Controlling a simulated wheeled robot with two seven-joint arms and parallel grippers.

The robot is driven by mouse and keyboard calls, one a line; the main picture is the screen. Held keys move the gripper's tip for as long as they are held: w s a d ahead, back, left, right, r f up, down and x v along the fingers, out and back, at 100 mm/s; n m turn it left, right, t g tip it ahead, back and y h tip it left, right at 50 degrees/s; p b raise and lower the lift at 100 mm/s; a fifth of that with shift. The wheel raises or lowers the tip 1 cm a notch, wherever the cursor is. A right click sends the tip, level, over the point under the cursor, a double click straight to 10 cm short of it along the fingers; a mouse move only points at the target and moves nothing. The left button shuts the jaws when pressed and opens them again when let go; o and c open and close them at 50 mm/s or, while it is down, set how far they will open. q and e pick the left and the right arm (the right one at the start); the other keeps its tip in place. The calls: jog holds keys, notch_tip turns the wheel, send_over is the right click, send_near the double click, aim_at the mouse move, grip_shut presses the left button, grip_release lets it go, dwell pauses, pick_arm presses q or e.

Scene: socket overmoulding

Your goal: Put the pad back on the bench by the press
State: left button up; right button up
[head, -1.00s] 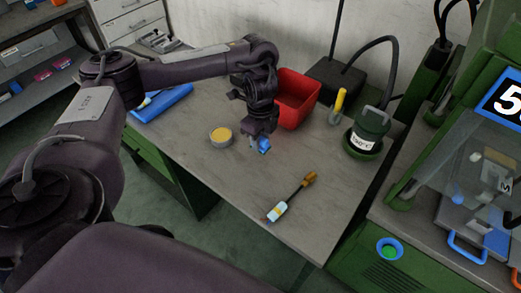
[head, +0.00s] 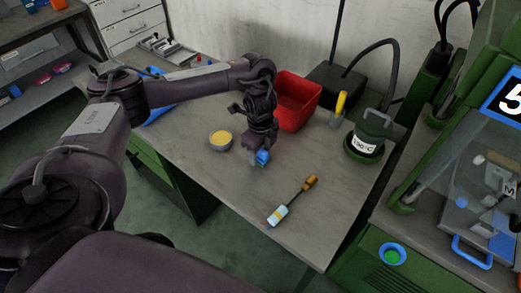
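My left gripper (head: 260,156) points down over the middle of the grey bench (head: 215,175), between the round tin and the brush-like tool. A small blue piece (head: 263,158), which looks like the pad, is between its fingertips, and the fingers look closed on it. The gripper hides part of the piece. It is at or just above the bench top; I cannot tell whether it touches. The green press (head: 460,165) stands at the right. My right gripper is not in view.
A tin with yellow contents (head: 220,139) is left of the gripper. A red bin (head: 297,103), a yellow-handled tool (head: 340,105) and a green heated pot (head: 368,138) stand behind. A brown-handled brush-like tool (head: 292,202) lies in front. A blue ring with green inside (head: 392,254) is by the press.

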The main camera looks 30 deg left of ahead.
pick_arm(q)
jog(key=shift+r, duration=0.35)
notch_tip(320, 180, up, 12)
jog(key=p, duration=0.4)
jog(key=shift+f, duration=0.15)
jog(key=shift+s+f, duration=0.1)
